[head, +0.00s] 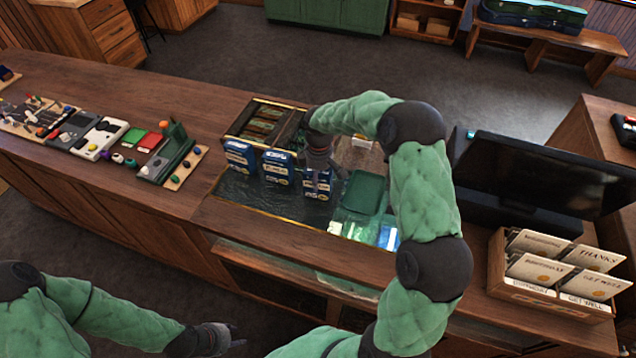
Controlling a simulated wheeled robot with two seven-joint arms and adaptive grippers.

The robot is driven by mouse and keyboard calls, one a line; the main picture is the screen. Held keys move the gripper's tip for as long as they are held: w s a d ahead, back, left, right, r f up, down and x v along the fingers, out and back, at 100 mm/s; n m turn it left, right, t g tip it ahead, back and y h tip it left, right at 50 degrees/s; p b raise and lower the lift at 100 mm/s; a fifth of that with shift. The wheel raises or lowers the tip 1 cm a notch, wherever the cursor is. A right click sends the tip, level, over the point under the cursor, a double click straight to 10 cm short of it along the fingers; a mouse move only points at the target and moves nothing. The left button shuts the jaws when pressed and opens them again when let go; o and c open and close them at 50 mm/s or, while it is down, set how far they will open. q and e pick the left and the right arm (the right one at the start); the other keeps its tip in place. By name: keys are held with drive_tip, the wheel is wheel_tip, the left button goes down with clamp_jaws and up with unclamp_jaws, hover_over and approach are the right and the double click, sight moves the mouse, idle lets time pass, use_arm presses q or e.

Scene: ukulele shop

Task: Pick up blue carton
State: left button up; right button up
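Three blue and white cartons stand in a row on the dark glass counter top: a left carton (240,157), a middle carton (276,168) and a right carton (312,187). My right gripper (319,170) points down at the right carton, with its fingers at the carton's upper part. The gripper hides part of that carton, and whether the fingers are closed on it cannot be made out. My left gripper (238,335) is low in front of the counter, away from the cartons. Its fingertips look apart and empty.
A compartmented box (262,122) lies behind the cartons. A green tray (364,193) lies to their right. A dark monitor (540,172) and a wooden card rack (550,303) stand further right. Small items and boards (100,135) fill the left counter.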

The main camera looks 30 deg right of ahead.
drive_tip(key=c, duration=0.4)
drive_tip(key=shift+o, duration=0.2)
